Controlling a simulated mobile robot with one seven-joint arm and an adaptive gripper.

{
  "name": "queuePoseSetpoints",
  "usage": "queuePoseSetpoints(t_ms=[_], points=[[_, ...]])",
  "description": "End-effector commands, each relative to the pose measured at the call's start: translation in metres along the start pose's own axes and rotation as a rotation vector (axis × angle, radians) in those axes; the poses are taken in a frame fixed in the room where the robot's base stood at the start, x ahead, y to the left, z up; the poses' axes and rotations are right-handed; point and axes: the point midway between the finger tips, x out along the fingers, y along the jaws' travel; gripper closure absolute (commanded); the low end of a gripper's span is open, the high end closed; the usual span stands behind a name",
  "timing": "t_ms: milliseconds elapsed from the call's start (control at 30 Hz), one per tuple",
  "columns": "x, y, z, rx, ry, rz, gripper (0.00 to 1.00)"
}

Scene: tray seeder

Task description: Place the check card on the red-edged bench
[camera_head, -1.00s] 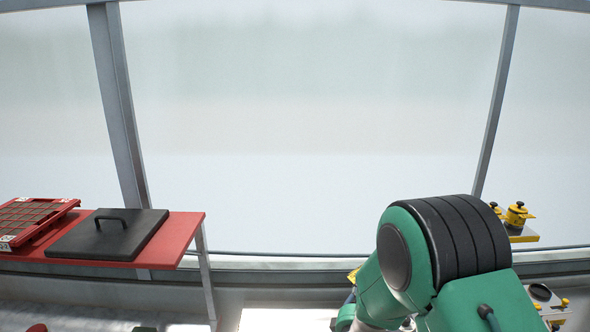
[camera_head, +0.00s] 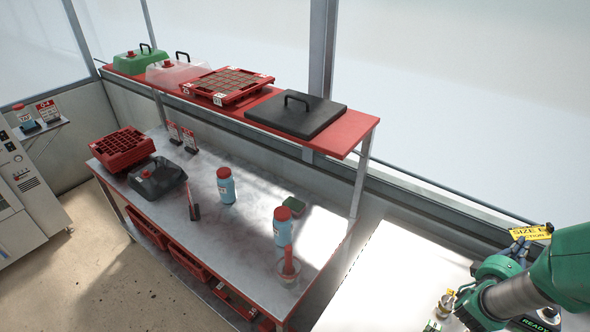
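The red-edged bench (camera_head: 225,245) is a grey-topped table with a red rim, in the middle of the view. I cannot pick out a check card for sure. My green arm comes in at the lower right, over a pale worktop, right of the bench. My gripper's fingertips do not show, so I cannot see whether it holds anything.
The bench carries red trays (camera_head: 122,150), a dark lidded box (camera_head: 157,180), a rear blue bottle (camera_head: 226,187), a front blue bottle (camera_head: 283,232) and a clear cup (camera_head: 289,272). A red shelf (camera_head: 355,130) overhangs its back. Its front middle is largely bare.

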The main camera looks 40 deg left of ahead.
Motion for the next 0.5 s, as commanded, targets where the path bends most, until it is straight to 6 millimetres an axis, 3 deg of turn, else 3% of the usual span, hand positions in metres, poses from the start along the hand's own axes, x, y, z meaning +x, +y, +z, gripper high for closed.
queuePoseSetpoints(t_ms=[167,500], points=[[0.0,0.024,0.0,0.008,0.0,0.003,1.0],[-0.015,0.021,-0.074,0.044,0.075,-0.001,1.0]])
